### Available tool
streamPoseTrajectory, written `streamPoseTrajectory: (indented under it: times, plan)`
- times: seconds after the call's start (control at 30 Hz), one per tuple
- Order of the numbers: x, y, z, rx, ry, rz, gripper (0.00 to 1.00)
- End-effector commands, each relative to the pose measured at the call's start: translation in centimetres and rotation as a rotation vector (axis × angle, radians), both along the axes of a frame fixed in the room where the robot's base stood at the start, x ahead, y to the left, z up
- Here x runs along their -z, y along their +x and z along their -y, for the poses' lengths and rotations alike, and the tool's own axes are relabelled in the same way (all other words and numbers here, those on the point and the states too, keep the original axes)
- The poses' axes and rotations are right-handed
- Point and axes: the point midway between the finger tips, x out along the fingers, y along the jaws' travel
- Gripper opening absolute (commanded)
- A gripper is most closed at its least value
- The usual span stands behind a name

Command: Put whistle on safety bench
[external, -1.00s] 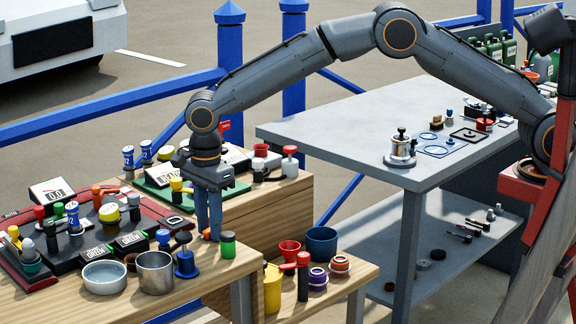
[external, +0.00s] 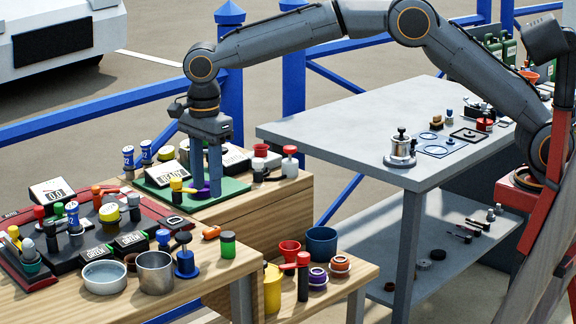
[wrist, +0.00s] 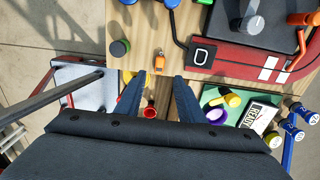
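A small orange whistle (external: 211,232) lies on the near wooden table (external: 225,268), close to its back right corner. It also shows in the wrist view (wrist: 159,62), lying beyond the fingertips and between their lines. My gripper (external: 215,190) points down, raised above and behind the whistle, in front of the green mat as seen from outside. In the wrist view my gripper (wrist: 160,80) has its two fingers apart with nothing between them. No label shows which surface is the safety bench; a grey bench (external: 330,128) stands at the right.
A green-capped jar (external: 228,244) and a blue plunger-like piece (external: 186,258) stand near the whistle. A metal cup (external: 155,272) is to the left. The green mat (external: 230,189) bears a READY sign and a purple ring. The grey bench's near left part is bare.

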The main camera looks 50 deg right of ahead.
Motion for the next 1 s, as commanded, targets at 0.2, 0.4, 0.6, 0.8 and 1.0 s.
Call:
streamPoseTrajectory:
  times: [0.2, 0.4, 0.6, 0.8, 1.0]
  plan:
    - [-1.8, 0.0, 0.0, 0.000, 0.001, 0.001, 0.35]
    - [-2.0, 0.0, 0.0, 0.000, 0.000, 0.000, 0.35]
    - [-1.8, 0.9, 2.6, -0.054, 0.000, 0.000, 0.35]
    - [-0.9, 2.9, 14.3, -0.324, 0.003, 0.004, 0.35]
    - [1.0, 0.8, 28.1, -0.678, 0.003, 0.014, 0.35]
